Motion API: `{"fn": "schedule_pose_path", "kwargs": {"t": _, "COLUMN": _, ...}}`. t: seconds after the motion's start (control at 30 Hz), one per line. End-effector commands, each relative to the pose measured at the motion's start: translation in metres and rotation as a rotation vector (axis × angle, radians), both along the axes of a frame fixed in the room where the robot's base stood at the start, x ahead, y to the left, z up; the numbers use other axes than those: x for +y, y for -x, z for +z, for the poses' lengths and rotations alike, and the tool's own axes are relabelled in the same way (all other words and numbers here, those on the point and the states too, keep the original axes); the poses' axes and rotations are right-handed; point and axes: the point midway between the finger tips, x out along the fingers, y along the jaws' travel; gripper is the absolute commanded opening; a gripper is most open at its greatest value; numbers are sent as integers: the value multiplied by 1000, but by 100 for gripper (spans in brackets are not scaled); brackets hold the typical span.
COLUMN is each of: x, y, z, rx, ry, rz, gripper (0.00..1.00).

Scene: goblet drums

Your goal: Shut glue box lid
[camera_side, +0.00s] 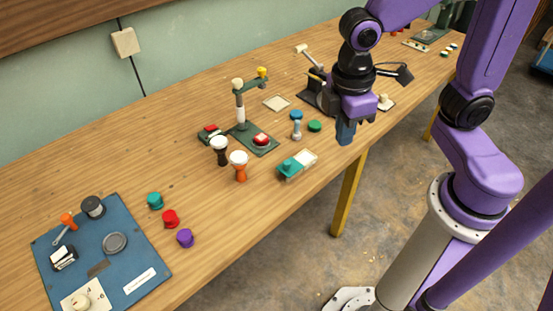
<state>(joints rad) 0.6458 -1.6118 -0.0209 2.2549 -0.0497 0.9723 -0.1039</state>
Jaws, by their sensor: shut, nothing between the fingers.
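A small box, which I take to be the glue box (307,159), sits near the front edge of the table. Its right part is pale, and a teal lid-like piece with a knob (290,167) covers its left part. I cannot tell how the lid is joined to the box. My gripper (345,133) points down, to the right of the box and apart from it. Its dark blue fingers are shut and empty, over the table's front edge.
Two goblet drums, one black (220,151) and one orange (239,167), stand left of the box. Behind them is a green press-like stand (240,115). A green knob (314,126) and a blue-topped piece (296,125) stand behind the box. A blue board (120,280) lies far left.

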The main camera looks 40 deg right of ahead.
Motion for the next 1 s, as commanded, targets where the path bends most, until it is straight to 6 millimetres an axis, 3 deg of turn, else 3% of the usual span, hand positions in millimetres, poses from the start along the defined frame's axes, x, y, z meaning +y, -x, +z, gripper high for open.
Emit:
{"fn": "schedule_pose_path", "kwargs": {"t": 0.3, "x": 50, "y": -95, "z": -28, "rx": 47, "ry": 113, "rz": 0, "gripper": 0}}
{"fn": "schedule_pose_path", "kwargs": {"t": 0.6, "x": 74, "y": -173, "z": -74, "rx": 111, "ry": 205, "rz": -1, "gripper": 0}}
{"fn": "schedule_pose_path", "kwargs": {"t": 0.8, "x": 78, "y": -205, "z": -102, "rx": 150, "ry": 243, "rz": -2, "gripper": 0}}
{"fn": "schedule_pose_path", "kwargs": {"t": 1.0, "x": 76, "y": -216, "z": -115, "rx": 168, "ry": 258, "rz": -4, "gripper": 0}}
